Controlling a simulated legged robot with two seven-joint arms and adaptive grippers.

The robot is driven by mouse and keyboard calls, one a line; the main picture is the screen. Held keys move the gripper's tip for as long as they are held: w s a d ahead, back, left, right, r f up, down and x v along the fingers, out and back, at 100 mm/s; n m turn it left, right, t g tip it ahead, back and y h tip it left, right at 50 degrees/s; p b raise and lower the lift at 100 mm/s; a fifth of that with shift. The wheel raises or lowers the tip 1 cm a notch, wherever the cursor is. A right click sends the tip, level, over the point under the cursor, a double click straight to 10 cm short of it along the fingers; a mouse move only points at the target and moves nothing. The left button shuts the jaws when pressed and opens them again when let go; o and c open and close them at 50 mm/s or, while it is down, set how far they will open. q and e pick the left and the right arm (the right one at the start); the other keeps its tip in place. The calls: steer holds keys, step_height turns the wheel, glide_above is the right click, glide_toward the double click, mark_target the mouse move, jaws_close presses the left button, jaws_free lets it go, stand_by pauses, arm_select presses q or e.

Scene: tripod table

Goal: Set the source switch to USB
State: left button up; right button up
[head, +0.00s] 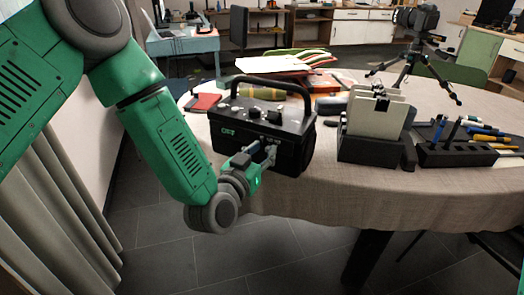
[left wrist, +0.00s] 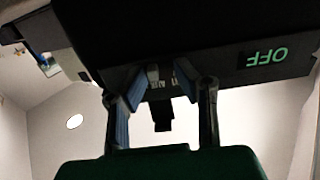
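The black box-shaped device (head: 295,150) with a carry handle stands at the near left edge of the round table. Several knobs are on its sloped top, and a small green label shows on its front. My left gripper (head: 265,150) is at the device's front face. In the left wrist view the device's dark underside and front (left wrist: 220,40) fill the top, with a green "OFF" label upside down. My left gripper (left wrist: 163,82) has its fingers apart, one on each side of a small dark lever (left wrist: 163,115); gaps show beside it. Pale lettering behind it is partly hidden. My right gripper is out of view.
The round table (head: 270,200) has a cloth. A black holder with pale panels (head: 375,125) stands right of the device. A tool rack (head: 455,152) stands farther right. A camera on a tripod (head: 415,45) is behind. A red notebook (head: 203,102) lies left of the device.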

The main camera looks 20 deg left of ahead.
mark_target(280, 149)
arm_select(q)
steer(key=shift+d, duration=0.35)
jaws_close()
steer(key=shift+s+d+r, duration=0.1)
steer(key=shift+s+d, duration=0.1)
steer(key=shift+d, duration=0.95)
steer(key=shift+a, duration=0.15)
steer(key=shift+o, duration=1.7)
jaws_free()
steer(key=shift+d, duration=0.35)
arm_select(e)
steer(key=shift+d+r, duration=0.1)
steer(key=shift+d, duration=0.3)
